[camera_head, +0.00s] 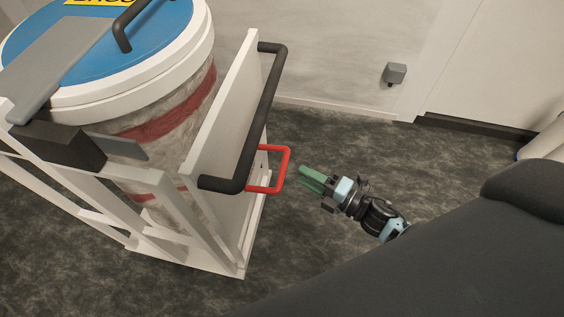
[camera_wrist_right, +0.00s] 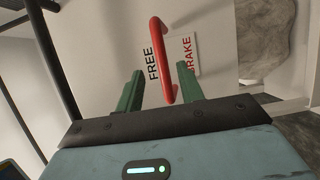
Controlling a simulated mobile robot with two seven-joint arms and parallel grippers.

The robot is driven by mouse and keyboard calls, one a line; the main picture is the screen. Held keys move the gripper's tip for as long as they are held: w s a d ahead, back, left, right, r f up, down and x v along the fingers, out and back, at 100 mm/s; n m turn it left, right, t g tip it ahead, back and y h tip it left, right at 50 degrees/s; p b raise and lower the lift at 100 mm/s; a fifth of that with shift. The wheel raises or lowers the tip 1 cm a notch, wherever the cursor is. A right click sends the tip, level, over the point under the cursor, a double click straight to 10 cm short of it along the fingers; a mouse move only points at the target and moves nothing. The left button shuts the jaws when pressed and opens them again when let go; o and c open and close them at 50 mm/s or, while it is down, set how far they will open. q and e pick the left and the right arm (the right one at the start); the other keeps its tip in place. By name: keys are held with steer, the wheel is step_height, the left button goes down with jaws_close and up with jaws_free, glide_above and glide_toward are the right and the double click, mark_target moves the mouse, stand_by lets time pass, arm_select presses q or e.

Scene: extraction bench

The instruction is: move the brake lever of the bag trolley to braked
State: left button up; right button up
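The white bag trolley (camera_head: 222,130) stands at the left of the head view. Its red brake lever (camera_head: 287,168) is a U-shaped handle sticking out from the trolley's side panel, below the black push bar. In the right wrist view the lever (camera_wrist_right: 158,52) stands in front of the FREE label (camera_wrist_right: 153,64) and the BRAKE label (camera_wrist_right: 187,56), between the two words. My right gripper (camera_head: 305,177) has green fingers and is just right of the lever in the head view. In the wrist view its fingers (camera_wrist_right: 160,88) are open, with the lever seen between them. My left gripper is not in view.
A black push bar (camera_head: 265,105) runs above the lever. A drum with a blue lid (camera_head: 140,40) and a clear, red-banded bag (camera_head: 175,115) fills the trolley. A grey box (camera_head: 395,73) is on the wall. Dark floor (camera_head: 330,130) is free behind my right gripper.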

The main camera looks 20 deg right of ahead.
mark_target(283, 163)
steer(key=shift+b+x, duration=0.3)
steer(key=shift+x, duration=3.6)
steer(key=shift+c, duration=0.4)
jaws_close()
